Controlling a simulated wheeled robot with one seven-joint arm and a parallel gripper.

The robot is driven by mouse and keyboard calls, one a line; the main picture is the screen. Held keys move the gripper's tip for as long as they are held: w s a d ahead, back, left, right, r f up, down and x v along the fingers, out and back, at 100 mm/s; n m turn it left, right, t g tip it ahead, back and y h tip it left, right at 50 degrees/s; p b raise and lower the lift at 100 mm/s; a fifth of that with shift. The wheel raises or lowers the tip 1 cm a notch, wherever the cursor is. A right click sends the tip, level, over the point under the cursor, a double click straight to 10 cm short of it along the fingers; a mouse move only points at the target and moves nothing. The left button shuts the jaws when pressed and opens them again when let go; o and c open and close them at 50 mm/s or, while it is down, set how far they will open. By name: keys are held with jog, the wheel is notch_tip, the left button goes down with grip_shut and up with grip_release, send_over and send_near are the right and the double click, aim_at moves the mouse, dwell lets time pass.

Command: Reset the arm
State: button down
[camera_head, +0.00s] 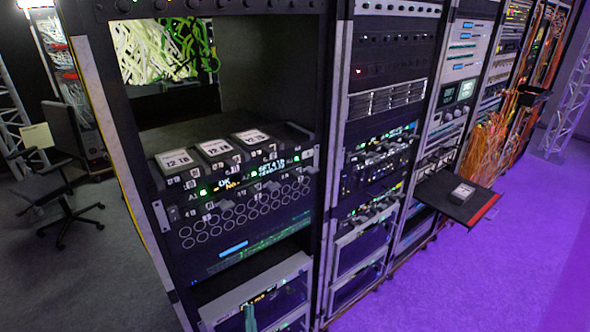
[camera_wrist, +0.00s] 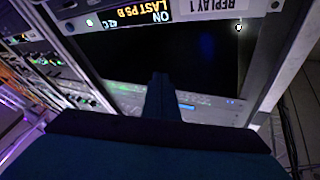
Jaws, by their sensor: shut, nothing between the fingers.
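My gripper (camera_wrist: 160,82) shows in the wrist view as a dark blue body with its fingers together, pointing up the picture. Nothing is between the fingers. Its tips are in front of a dark opening in a rack, below a panel with a lit display (camera_wrist: 140,12) and a label reading "REPLAY 1" (camera_wrist: 222,4). In the head view a small teal piece (camera_head: 250,318) stands at the bottom edge, in front of the lowest unit of the near rack; it looks like the tip of my gripper. The rest of my arm is hidden there.
The near rack (camera_head: 330,150) holds a unit with three drives marked "12 TB" (camera_head: 215,147) on top. A pull-out shelf (camera_head: 440,190) with a drive (camera_head: 462,191) juts into the purple-lit aisle. An office chair (camera_head: 62,165) stands at left. The aisle floor (camera_head: 450,290) is clear.

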jog(key=s+d+m+g+h, duration=0.1)
jog(key=s+g+h, duration=0.1)
jog(key=s, duration=1)
jog(key=s+d+m+g+h, duration=0.1)
jog(key=s+d+h, duration=0.1)
jog(key=s, duration=1)
jog(key=s+d+r+n+g, duration=0.1)
jog(key=s+d+r, duration=0.3)
jog(key=s, duration=0.4)
jog(key=s+d+r+n+g, duration=0.2)
jog(key=s+d, duration=0.4)
jog(key=s, duration=0.3)
jog(key=shift+d+r+n+y, duration=0.35)
jog(key=shift+r+n, duration=0.45)
jog(key=shift+r, duration=0.3)
jog(key=shift+s, duration=0.1)
